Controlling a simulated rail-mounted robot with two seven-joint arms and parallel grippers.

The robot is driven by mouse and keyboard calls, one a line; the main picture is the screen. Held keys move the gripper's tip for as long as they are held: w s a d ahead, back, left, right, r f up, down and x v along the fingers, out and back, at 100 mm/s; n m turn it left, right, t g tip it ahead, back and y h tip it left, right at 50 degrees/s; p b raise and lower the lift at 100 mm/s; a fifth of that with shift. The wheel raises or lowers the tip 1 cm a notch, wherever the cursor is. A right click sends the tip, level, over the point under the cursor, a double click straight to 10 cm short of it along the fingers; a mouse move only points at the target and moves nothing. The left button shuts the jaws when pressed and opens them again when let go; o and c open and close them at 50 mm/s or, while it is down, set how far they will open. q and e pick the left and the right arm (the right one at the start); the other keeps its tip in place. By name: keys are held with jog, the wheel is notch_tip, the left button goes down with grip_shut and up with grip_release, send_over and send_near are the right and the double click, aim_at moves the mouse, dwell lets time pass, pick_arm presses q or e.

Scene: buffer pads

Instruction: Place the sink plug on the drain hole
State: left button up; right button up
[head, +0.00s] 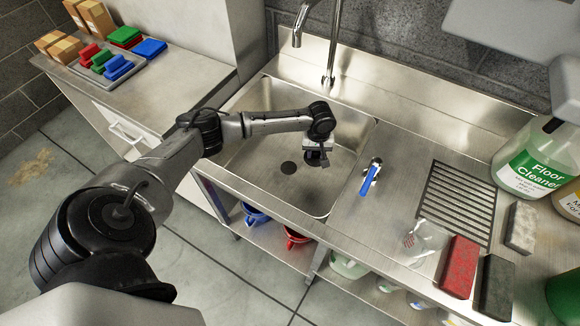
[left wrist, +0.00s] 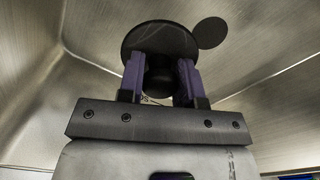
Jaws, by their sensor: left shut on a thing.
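The sink plug (left wrist: 145,37) is a dark round disc with a knob, seen in the left wrist view. My left gripper (left wrist: 158,82) is shut on its knob with both purple-grey fingers. The drain hole (left wrist: 210,32) is a smaller dark circle just right of the plug in that view. In the head view the drain hole (head: 288,168) lies in the sink floor, to the left of my left gripper (head: 318,160), which hangs inside the basin. The plug is hard to make out there beneath the gripper. My right gripper is not in view.
The steel sink (head: 258,112) has raised walls around the gripper, and a faucet (head: 328,75) stands behind it. A blue-handled tool (head: 370,178) lies on the counter at right. Sponges (head: 460,266) and cleaner bottles (head: 535,158) stand farther right.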

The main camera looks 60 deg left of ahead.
pick_arm(q)
jog(key=b, duration=0.2)
send_over(289, 168)
notch_tip(289, 168, down, 6)
jog(key=shift+r, duration=0.25)
notch_tip(289, 168, down, 4)
jog(key=shift+f+b, duration=0.1)
jog(key=shift+b, duration=0.95)
jog(key=shift+s, duration=0.1)
jog(key=o, duration=0.9)
jog(key=shift+o, duration=0.2)
notch_tip(289, 168, up, 12)
jog(key=p, duration=0.4)
jog(key=shift+p, duration=0.35)
